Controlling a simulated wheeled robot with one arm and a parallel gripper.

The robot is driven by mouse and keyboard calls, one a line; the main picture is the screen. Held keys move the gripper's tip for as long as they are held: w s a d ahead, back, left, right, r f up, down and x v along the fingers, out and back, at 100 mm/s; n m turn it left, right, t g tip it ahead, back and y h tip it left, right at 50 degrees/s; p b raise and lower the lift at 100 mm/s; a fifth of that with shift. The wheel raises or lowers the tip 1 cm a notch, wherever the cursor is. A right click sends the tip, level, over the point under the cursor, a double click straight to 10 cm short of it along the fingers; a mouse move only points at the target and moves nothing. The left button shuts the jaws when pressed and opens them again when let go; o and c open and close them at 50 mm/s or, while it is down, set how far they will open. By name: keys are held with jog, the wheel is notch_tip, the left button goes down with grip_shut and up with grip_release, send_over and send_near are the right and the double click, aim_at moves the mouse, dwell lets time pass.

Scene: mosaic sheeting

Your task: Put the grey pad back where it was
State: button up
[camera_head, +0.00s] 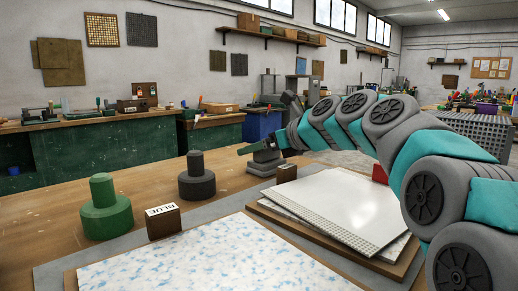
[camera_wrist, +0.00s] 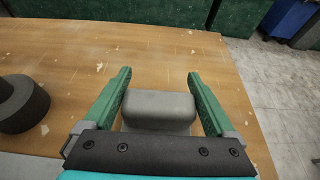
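A light grey block-shaped pad (camera_wrist: 158,108) with rounded edges stands on the wooden bench (camera_wrist: 150,55). In the head view the grey pad (camera_head: 262,168) is partly hidden by my gripper (camera_head: 258,148). In the wrist view my gripper (camera_wrist: 160,82) is open, with one green finger on each side of the pad. A narrow gap seems to show beside each finger; I cannot tell whether either touches. A dark round pad with a knob (camera_head: 197,182) stands to the left, and a green one (camera_head: 106,212) stands farther left.
A block labelled BLUE (camera_head: 163,221) stands by the green pad. A small dark block (camera_head: 287,172) is close to the grey pad. A blue-speckled sheet (camera_head: 205,262) lies in front; stacked white sheets (camera_head: 335,205) lie at right under my arm. Bench beyond the grey pad is clear.

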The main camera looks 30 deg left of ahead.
jog(key=shift+o, duration=0.6)
jog(key=shift+d+r, duration=0.1)
jog(key=v, duration=1.2)
